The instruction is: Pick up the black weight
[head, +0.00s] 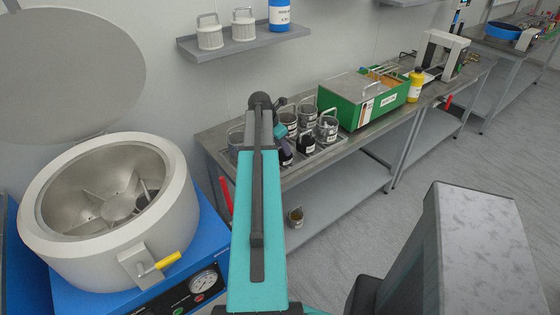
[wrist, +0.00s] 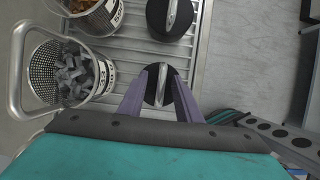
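A black weight (wrist: 152,88) with a thin silver handle stands in the middle of the wrist view, between the purple fingers of my gripper (wrist: 159,72). The fingers lie on either side of the handle, with dark gaps showing between, so the gripper looks open. A second black weight (wrist: 155,14) with a similar handle stands just beyond it. In the head view, my gripper (head: 284,139) is low over the near bench, among the baskets. A black weight (head: 306,144) with a white label shows just right of it, and another (head: 286,158) is partly hidden below it.
A wire basket of grey chunks (wrist: 72,72) stands close left of the fingers, and a basket of orange-brown pieces (wrist: 92,12) beyond. They share a ribbed metal tray (wrist: 128,50). A green box (head: 362,100) is farther along the bench. A round machine (head: 110,200) stands at left.

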